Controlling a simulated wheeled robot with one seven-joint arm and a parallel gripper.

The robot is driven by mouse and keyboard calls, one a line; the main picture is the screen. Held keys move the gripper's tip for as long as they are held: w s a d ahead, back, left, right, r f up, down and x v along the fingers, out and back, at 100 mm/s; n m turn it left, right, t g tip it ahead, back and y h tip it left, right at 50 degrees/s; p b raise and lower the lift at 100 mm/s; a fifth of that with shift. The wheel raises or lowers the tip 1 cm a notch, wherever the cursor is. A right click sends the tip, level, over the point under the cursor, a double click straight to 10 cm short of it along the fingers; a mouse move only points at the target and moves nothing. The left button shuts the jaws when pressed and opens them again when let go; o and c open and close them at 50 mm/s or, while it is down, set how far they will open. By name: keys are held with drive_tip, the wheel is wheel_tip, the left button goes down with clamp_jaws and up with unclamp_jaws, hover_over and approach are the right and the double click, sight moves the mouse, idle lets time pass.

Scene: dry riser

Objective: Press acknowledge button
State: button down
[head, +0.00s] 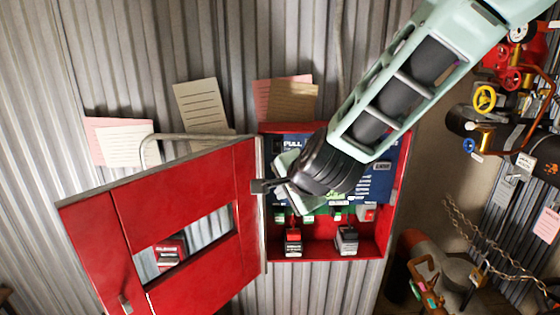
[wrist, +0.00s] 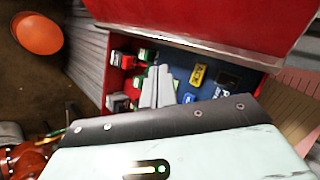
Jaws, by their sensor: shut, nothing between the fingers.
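The red cabinet (head: 322,251) hangs open on the corrugated wall, with a dark blue panel (head: 383,181) inside. A yellow piece marked ACK (wrist: 201,75) sits on the blue panel in the wrist view; I cannot tell whether it is the button itself or a label. In the head view I do not see it; my arm covers much of the panel. My gripper (head: 259,186) is in front of the cabinet near the door's hinge side. In the wrist view its grey fingers (wrist: 158,87) are together and empty, beside the yellow piece. I cannot tell whether they touch anything.
The red door (head: 190,200) with its window stands swung out to the left. Inside the cabinet, block-like devices (head: 347,240) and small green parts (head: 337,215) line the lower part. Pipes and a yellow handwheel (head: 485,98) stand at the right. Papers hang above the door.

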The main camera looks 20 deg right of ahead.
drive_tip(key=shift+w+d, duration=0.15)
drive_tip(key=w+d+p, duration=0.1)
drive_tip(key=w+d, duration=0.1)
drive_tip(key=w, duration=0.6)
drive_tip(key=shift+w+d, duration=0.15)
drive_tip(key=shift+d, duration=0.2)
drive_tip(key=shift+w, duration=0.1)
idle(2.0)
drive_tip(key=shift+w+d, duration=0.1)
drive_tip(key=shift+w, duration=0.2)
drive_tip(key=shift+w+d+r, duration=0.1)
drive_tip(key=shift+w+d, duration=0.05)
drive_tip(key=shift+w, duration=0.35)
idle(0.7)
drive_tip(key=shift+s, duration=0.15)
drive_tip(key=shift+s+a, duration=0.25)
drive_tip(key=shift+s, duration=0.5)
drive_tip(key=shift+s, duration=0.1)
drive_tip(key=shift+s+a+b, duration=0.2)
drive_tip(key=shift+s+a, duration=0.05)
drive_tip(key=shift+s, duration=0.5)
drive_tip(key=shift+s+a+b, duration=0.2)
drive_tip(key=shift+s+a, duration=0.1)
drive_tip(key=shift+s, duration=0.5)
drive_tip(key=shift+s+a+b, duration=0.2)
drive_tip(key=shift+s+a, duration=0.05)
drive_tip(key=shift+s, duration=0.5)
